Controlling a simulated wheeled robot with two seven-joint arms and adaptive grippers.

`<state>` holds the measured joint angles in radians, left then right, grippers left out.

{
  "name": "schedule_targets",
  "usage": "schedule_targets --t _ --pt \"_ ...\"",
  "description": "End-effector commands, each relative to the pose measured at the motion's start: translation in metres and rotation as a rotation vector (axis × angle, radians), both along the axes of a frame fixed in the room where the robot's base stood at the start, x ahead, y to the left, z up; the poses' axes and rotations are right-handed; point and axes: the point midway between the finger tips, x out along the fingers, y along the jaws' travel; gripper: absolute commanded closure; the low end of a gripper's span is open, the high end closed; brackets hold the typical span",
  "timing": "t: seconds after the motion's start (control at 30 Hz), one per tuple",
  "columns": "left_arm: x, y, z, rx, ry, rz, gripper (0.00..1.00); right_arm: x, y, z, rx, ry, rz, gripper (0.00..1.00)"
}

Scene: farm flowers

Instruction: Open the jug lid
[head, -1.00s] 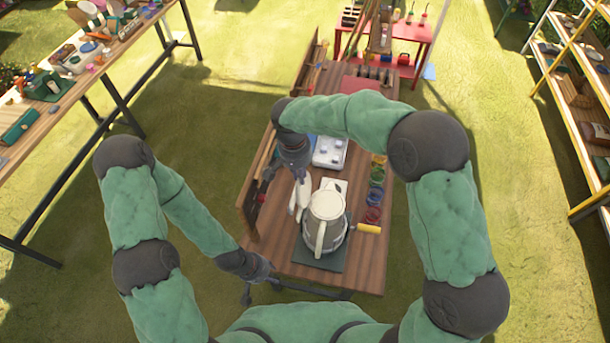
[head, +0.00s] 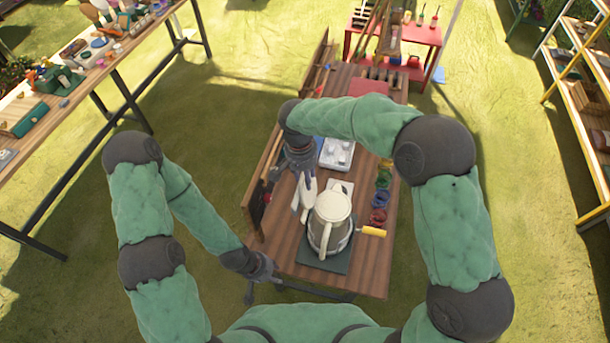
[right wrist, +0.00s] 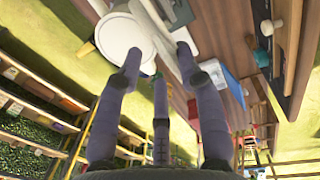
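The jug (head: 341,236) stands upright on a dark green mat (head: 336,265) near the front of the wooden table. Its round cream lid (head: 333,205) looks shut; its handle (head: 326,239) faces me. In the right wrist view the round white top (right wrist: 118,36) shows at upper left. My right gripper (head: 303,178) points down, left of and behind the jug, just above a white object (head: 305,195). Its fingers (right wrist: 157,58) are spread, with a pale slab-like thing between or beyond them; contact is unclear. My left gripper (head: 263,280) is low by the table's front left corner, its fingers unclear.
A white tray (head: 337,153) lies behind the jug, with coloured pots (head: 380,196) on the right and a yellow-handled tool (head: 373,231) close beside the jug. A raised board edges the table's left side. Bare wood (head: 373,272) is free at the front right.

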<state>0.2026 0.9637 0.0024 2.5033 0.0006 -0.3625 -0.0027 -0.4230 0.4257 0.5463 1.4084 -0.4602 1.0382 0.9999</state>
Motion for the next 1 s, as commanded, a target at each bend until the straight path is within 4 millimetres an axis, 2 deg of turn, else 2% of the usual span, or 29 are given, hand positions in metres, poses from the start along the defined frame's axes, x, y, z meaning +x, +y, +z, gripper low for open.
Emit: schedule_targets --t 0.23,0.37,0.8,1.0 --pt "0.000 0.000 0.000 0.000 0.000 0.000 0.60 0.001 0.000 0.004 0.002 -0.005 -0.001 0.63" --pt "0.000 0.000 0.000 0.000 0.000 0.000 0.60 0.003 0.002 0.016 0.003 -0.007 -0.001 0.63" --pt "0.000 0.000 0.000 0.000 0.000 0.000 0.60 0.004 0.010 0.097 0.003 -0.005 -0.001 0.63" --pt "0.000 0.000 0.000 0.000 0.000 0.000 0.60 0.004 0.011 0.116 0.002 -0.003 -0.002 0.63"
